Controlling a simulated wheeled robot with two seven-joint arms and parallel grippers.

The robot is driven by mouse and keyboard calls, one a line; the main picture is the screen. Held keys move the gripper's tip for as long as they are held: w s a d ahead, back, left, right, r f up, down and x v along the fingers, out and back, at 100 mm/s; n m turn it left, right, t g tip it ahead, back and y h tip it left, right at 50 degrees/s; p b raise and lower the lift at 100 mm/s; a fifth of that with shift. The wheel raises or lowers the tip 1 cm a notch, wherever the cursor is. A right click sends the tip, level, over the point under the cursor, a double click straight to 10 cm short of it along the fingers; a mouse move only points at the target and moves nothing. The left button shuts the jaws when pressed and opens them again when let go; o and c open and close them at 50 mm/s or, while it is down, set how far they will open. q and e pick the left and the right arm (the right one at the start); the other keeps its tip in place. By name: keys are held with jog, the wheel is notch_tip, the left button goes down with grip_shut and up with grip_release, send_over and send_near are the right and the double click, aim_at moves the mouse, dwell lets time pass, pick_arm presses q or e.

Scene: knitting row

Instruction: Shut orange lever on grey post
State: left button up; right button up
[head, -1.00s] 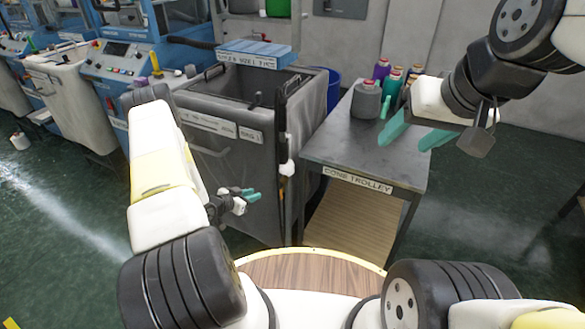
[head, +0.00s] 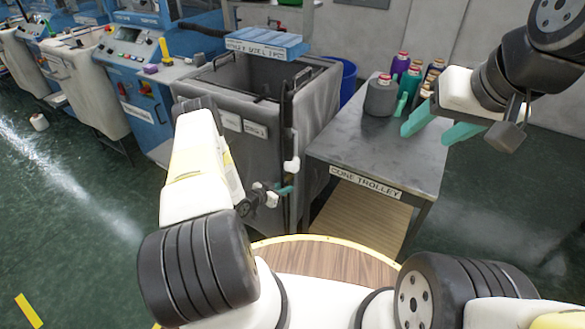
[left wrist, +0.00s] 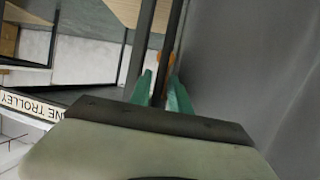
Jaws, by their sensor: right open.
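In the left wrist view, a small orange part (left wrist: 166,60), likely the lever, shows at a dark grey upright post (left wrist: 161,75). The teal fingers of my left gripper (left wrist: 161,78) stand apart on either side of the post in that view. Whether they touch it is unclear. In the head view, my left gripper (head: 286,190) is low at the front right corner of the grey bin, just below a white fitting (head: 291,165). The lever is too small or hidden to make out there. My right gripper (head: 425,134) is open and empty above the trolley's right side.
The grey bin (head: 240,165) bears a blue box (head: 266,44) at its back rim. The cone trolley (head: 365,145) stands to its right, holding a grey cone (head: 381,98) and several coloured ones. Blue machines (head: 150,90) stand left. Floor is open at lower left.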

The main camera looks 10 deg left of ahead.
pick_arm(q)
jog(key=shift+w+d, duration=0.1)
grip_shut()
jog(key=shift+f, duration=0.1)
dwell(1.3)
